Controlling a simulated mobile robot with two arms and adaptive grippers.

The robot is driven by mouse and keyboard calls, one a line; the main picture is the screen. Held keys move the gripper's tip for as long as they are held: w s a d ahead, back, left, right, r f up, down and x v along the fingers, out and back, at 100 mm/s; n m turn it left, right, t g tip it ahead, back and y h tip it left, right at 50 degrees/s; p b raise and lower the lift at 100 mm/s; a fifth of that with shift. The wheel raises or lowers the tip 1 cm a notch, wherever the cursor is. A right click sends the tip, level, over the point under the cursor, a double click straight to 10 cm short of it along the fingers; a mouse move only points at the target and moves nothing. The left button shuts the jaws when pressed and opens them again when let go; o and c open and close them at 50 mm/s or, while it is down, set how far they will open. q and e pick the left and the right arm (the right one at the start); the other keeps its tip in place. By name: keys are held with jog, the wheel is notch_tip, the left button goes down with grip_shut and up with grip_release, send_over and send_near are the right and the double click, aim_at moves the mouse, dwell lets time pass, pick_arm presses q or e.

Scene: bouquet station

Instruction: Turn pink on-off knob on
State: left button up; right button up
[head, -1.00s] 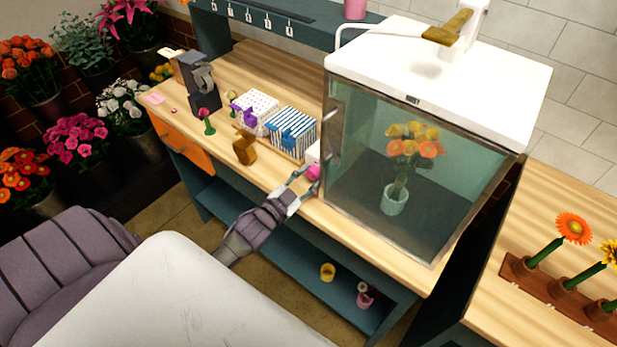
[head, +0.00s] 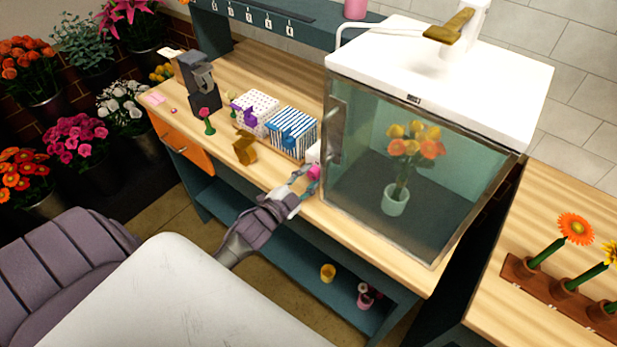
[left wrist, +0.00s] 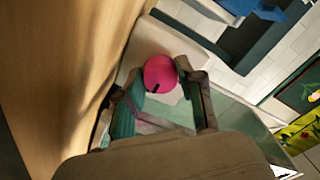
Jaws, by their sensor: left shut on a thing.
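The pink on-off knob (head: 314,172) sits on a small white box at the left side of the glass cabinet (head: 405,175). In the left wrist view the round pink knob (left wrist: 160,72) shows a short dark mark on its lower left edge. My left gripper (head: 309,178) reaches in from the lower left, at the front edge of the wooden counter. In the left wrist view its two fingers (left wrist: 158,88) stand on either side of the knob, shut on it. My right gripper is not in view.
A brown tape-like holder (head: 245,150), a blue-striped box (head: 292,130) and a purple-dotted box (head: 257,108) stand left of the cabinet. A vase with orange and yellow flowers (head: 396,198) is inside the glass. Flowers in a wooden rack (head: 555,290) stand at the right.

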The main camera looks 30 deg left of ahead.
pick_arm(q)
jog(key=o, duration=0.9)
jog(key=s, duration=0.8)
jog(key=s+a, duration=0.1)
jog(key=s, duration=0.3)
jog(key=shift+f, duration=0.1)
